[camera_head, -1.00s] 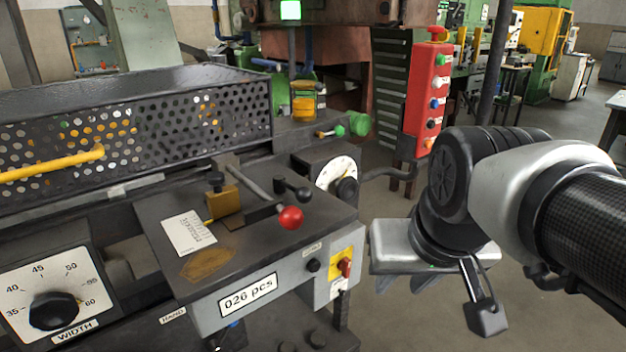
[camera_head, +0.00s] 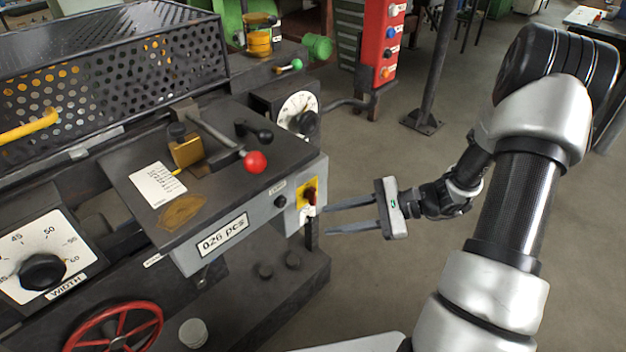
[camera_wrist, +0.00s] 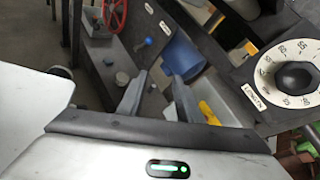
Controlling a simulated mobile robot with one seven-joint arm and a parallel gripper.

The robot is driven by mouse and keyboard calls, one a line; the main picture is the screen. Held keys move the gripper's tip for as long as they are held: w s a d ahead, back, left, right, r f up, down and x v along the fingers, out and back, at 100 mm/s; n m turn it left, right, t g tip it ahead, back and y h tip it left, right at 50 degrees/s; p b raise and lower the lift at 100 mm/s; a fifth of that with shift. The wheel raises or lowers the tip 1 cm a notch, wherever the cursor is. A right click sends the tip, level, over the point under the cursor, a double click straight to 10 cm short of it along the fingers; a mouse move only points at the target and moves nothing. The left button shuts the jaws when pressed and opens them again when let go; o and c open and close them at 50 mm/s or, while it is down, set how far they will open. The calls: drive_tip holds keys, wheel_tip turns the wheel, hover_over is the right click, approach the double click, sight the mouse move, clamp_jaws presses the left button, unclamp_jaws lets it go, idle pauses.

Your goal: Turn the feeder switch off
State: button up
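The label "026 pcs" is on the same panel. My gripper (camera_head: 328,220) is open and empty, just right of the switch, with its fingers pointing left towards the panel end. Its tips look close to the switch plate, but I cannot tell the gap. In the wrist view my gripper (camera_wrist: 159,77) shows two spread fingers with nothing between them. A yellow patch (camera_wrist: 208,113) beside the right finger may be the switch plate; the knob is not clear there.
A red-ball lever (camera_head: 255,162) and a black-knob lever stand on the machine top. A white dial (camera_head: 298,113) is behind the switch. A red button box (camera_head: 381,45) stands behind, near a dark post (camera_head: 436,70). The floor right of the machine is open.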

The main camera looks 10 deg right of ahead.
drive_tip(key=w+d+f+m+t+p, duration=0.1)
drive_tip(key=w+d+f+m+t, duration=0.25)
drive_tip(key=m+t, duration=0.2)
drive_tip(key=m+t+h, duration=0.3)
drive_tip(key=m+t, duration=0.3)
drive_tip(key=m, duration=0.1)
approach(315, 194)
drive_tip(key=shift+g, duration=0.25)
drive_tip(key=b+x, duration=0.1)
drive_tip(key=x, duration=0.8)
drive_tip(key=shift+d+r, duration=0.15)
drive_tip(key=shift+d, duration=0.05)
drive_tip(key=shift+c, duration=0.4)
clamp_jaws()
